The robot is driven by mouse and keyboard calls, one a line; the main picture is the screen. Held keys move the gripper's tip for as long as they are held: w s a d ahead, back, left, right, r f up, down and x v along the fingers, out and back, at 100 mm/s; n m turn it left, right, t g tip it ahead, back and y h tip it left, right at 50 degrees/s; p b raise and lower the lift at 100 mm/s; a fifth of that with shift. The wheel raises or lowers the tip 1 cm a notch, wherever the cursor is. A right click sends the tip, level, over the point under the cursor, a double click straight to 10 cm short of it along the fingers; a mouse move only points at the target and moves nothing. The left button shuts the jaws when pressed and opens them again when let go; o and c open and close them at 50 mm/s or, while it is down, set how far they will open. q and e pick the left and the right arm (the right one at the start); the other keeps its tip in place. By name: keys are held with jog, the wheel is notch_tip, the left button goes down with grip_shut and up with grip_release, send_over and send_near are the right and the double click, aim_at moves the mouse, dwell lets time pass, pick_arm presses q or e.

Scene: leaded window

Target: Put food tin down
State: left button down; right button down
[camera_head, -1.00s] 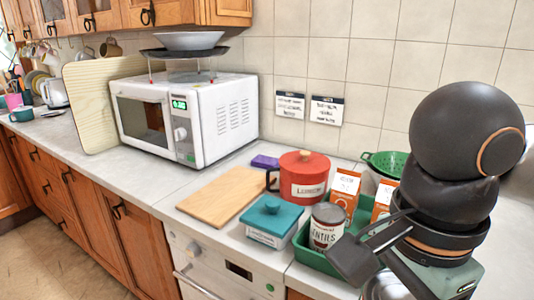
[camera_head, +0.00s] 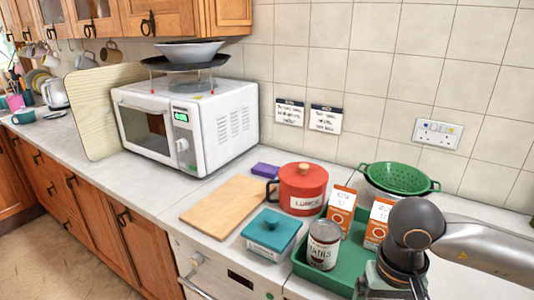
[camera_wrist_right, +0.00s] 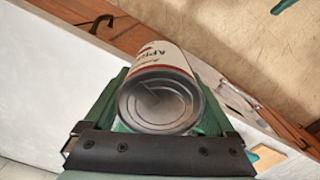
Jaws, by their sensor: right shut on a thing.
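My right gripper (camera_wrist_right: 160,100) is shut on a food tin (camera_wrist_right: 160,92) in the right wrist view. Another food tin (camera_head: 323,245), with a white and dark label, stands upright in the green tray (camera_head: 309,268). My left gripper is not in view.
Two orange-and-white cartons (camera_head: 341,207) stand in or by the tray. Nearby are a teal lidded box (camera_head: 272,236), a red pot (camera_head: 302,187), a cutting board (camera_head: 223,206), a green colander (camera_head: 398,179) and a microwave (camera_head: 190,125). The worktop's front edge borders wooden cupboards (camera_head: 130,235).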

jog(key=shift+w+d+f+n, duration=0.1)
jog(key=shift+d+f+n, duration=0.4)
jog(key=shift+n, duration=0.2)
